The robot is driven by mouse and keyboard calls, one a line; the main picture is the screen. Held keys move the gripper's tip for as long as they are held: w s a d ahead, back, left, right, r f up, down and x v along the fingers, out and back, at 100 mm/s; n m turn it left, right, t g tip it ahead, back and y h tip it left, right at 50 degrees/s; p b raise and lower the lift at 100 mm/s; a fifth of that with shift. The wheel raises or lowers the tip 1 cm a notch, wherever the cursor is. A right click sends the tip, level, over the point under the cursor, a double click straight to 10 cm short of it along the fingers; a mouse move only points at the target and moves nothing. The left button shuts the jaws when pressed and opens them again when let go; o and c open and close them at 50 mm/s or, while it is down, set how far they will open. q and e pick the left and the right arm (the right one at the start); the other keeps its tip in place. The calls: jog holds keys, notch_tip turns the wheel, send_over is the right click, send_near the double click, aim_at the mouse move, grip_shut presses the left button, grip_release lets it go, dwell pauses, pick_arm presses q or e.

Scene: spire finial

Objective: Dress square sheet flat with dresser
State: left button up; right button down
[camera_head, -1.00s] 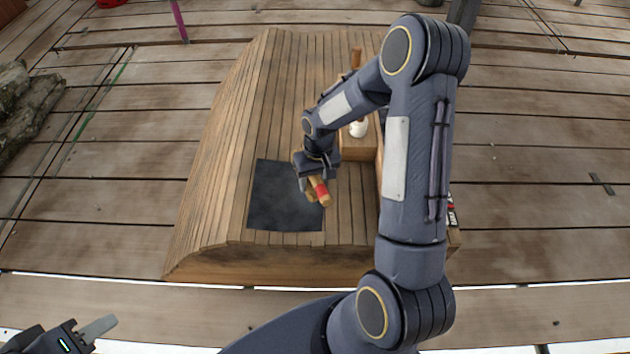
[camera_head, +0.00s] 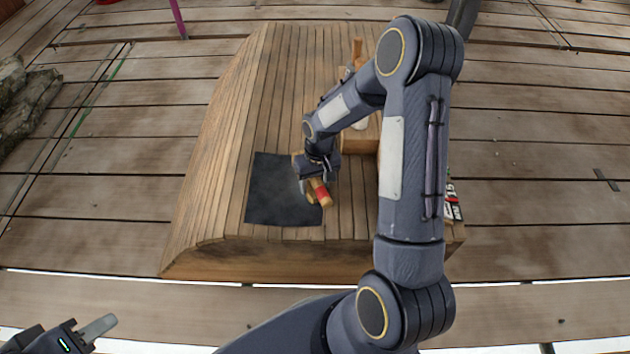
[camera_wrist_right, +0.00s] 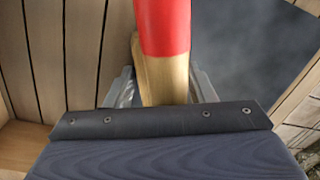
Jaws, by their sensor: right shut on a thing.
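The square sheet (camera_head: 275,195) is dark grey and lies on the slatted wooden deck of the bench. Part of it also shows in the right wrist view (camera_wrist_right: 245,50). The dresser (camera_head: 321,194) is a wooden tool with a red band, seen in the right wrist view (camera_wrist_right: 163,25) between the fingers. My right gripper (camera_head: 308,186) is shut on the dresser at the sheet's right edge. Whether the dresser touches the sheet cannot be told. My left gripper (camera_head: 100,328) is at the bottom left, away from the bench; its jaw opening is unclear.
The slatted wooden bench (camera_head: 215,170) curves down at its left side. A wooden box (camera_head: 358,142) stands on it at the back right, partly behind my right arm, with a wooden handle (camera_head: 357,50) beyond. Plank floor surrounds the bench; rocks (camera_head: 25,105) lie far left.

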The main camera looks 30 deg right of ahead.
jog(key=shift+r, duration=0.1)
notch_tip(320, 180, up, 4)
jog(key=p, duration=0.3)
jog(key=shift+a+r, duration=0.1)
jog(key=shift+r, duration=0.1)
jog(key=shift+f, duration=0.1)
dwell(0.3)
